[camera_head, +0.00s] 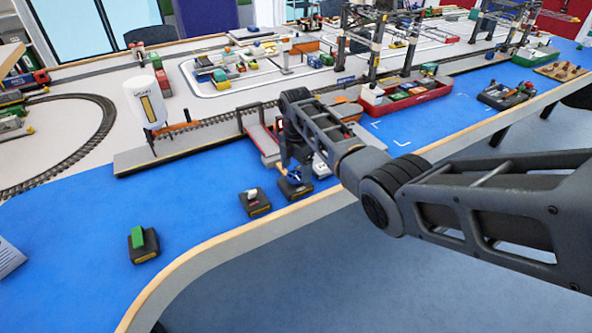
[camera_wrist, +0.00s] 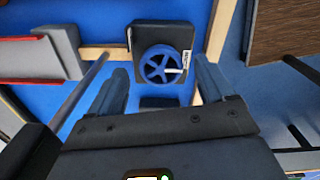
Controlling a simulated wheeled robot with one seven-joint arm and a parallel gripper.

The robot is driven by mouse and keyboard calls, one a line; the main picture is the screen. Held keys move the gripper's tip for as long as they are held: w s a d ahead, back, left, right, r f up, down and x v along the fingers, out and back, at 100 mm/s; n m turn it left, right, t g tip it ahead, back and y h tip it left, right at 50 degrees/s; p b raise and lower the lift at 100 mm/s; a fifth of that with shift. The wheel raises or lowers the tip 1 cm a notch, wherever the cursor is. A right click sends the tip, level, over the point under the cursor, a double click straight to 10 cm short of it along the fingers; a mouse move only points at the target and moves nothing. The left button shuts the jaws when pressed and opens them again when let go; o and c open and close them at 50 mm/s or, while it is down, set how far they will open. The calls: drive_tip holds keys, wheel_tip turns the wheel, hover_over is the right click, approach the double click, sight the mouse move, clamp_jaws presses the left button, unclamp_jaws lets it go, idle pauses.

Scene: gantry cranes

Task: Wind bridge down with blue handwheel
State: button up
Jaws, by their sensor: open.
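The blue handwheel (camera_wrist: 165,64) is a spoked wheel on a dark box (camera_wrist: 142,36), seen face-on in the wrist view. In the head view the blue handwheel (camera_head: 294,174) shows small on its dark box on the blue table, below the end of my arm. My gripper (camera_wrist: 162,78) is open, with its two dark fingers on either side of the handwheel in the wrist picture. I cannot tell how far the fingertips are from the wheel. In the head view my arm hides most of my gripper. A bridge (camera_head: 263,141) with a red edge lies behind the handwheel.
A control box with a white top (camera_head: 254,202) stands left of the handwheel, and one with a green block (camera_head: 143,243) further left. The wooden table edge (camera_head: 232,238) runs close in front. Gantry cranes (camera_head: 373,45) and a red ship (camera_head: 405,97) stand at the back right.

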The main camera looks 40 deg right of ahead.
sight(296, 174)
wheel_tip(296, 174, up, 6)
drive_tip(key=shift+r, duration=0.15)
drive_tip(key=shift+s, duration=0.1)
idle(1.2)
